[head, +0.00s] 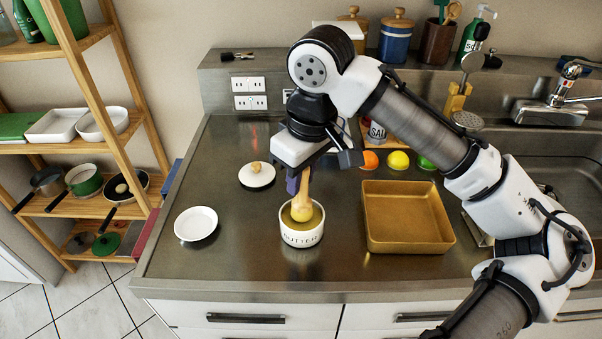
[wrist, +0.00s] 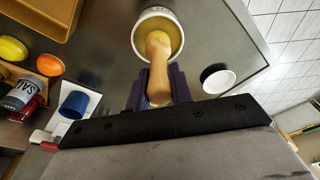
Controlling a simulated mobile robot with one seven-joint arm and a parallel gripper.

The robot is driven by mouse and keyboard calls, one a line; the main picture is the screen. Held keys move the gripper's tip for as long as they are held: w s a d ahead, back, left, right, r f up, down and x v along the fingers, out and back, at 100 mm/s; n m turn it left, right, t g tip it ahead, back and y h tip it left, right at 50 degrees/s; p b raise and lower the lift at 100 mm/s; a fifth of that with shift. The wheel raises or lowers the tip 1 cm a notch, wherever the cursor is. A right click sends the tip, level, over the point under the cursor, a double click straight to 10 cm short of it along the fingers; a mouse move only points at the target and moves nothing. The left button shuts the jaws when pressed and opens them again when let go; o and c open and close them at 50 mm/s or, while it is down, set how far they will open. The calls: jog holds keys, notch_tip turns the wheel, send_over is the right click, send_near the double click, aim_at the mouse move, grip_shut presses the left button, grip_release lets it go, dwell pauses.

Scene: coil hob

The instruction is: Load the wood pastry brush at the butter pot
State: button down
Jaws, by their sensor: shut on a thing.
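The wood pastry brush (head: 304,191) is held by my gripper (head: 298,180), upright or nearly so, over the butter pot (head: 302,234). Its pale head is down at the yellow butter inside the white pot, which is lettered BUTTER. In the wrist view the brush (wrist: 159,72) runs from between my purple fingers (wrist: 158,88) into the pot (wrist: 138,42). My gripper is shut on the brush. The brush tip is hard to tell from the butter, so I cannot tell how deep it sits.
A golden square pan (head: 405,247) stands right of the pot. An orange (head: 369,160), a lemon (head: 398,160) and a salt can (head: 377,134) are behind. The front left counter is clear.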

jog(key=shift+f, duration=0.65)
dwell(2.0)
jog(key=shift+r, duration=0.15)
notch_tip(320, 180, up, 7)
jog(key=p, duration=0.6)
jog(key=shift+p, duration=0.4)
jog(key=shift+s, duration=0.1)
dwell(0.4)
